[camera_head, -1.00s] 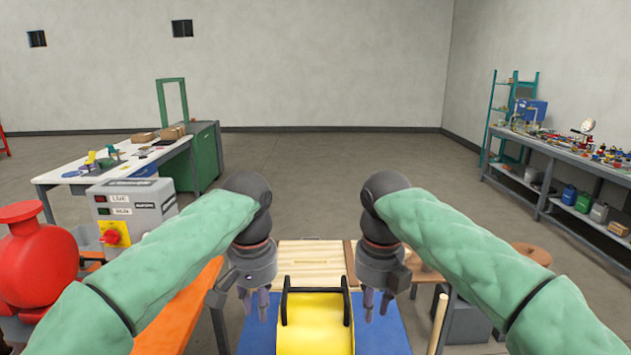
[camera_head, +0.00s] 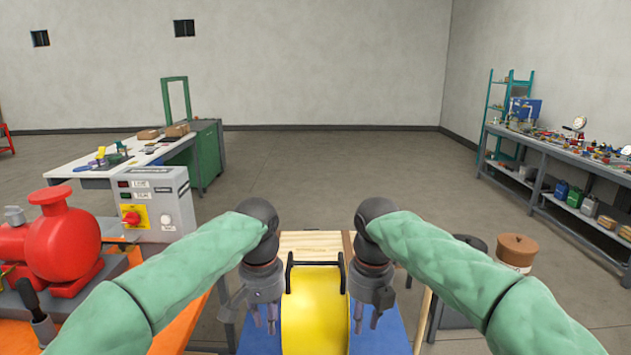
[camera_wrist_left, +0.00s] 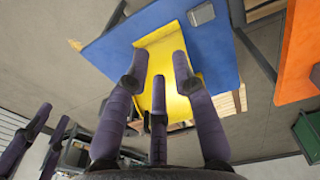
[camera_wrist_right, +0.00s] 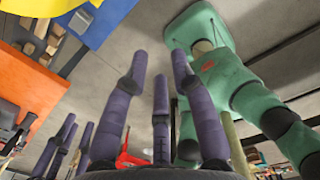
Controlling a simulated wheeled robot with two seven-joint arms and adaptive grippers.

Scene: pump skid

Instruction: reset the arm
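A yellow curved cover (camera_head: 315,312) with black handles lies on a blue surface (camera_head: 391,338), between my two grippers. My left gripper (camera_head: 264,322) hangs fingers down at its left side. My right gripper (camera_head: 368,318) hangs at its right side. In the left wrist view, the left gripper's three fingers are spread and empty, with the yellow cover (camera_wrist_left: 160,85) and blue surface (camera_wrist_left: 110,45) beyond. In the right wrist view, the right gripper's fingers are also spread and empty, with the blue surface (camera_wrist_right: 95,22) at the upper left. Contact with the cover cannot be told.
A red pump (camera_head: 65,240) stands on an orange bench at left, beside a grey control box (camera_head: 165,185) with a red knob. Wooden boards (camera_head: 310,242) lie behind the cover. A brown-lidded bucket (camera_head: 516,250) stands at right. The floor beyond is clear.

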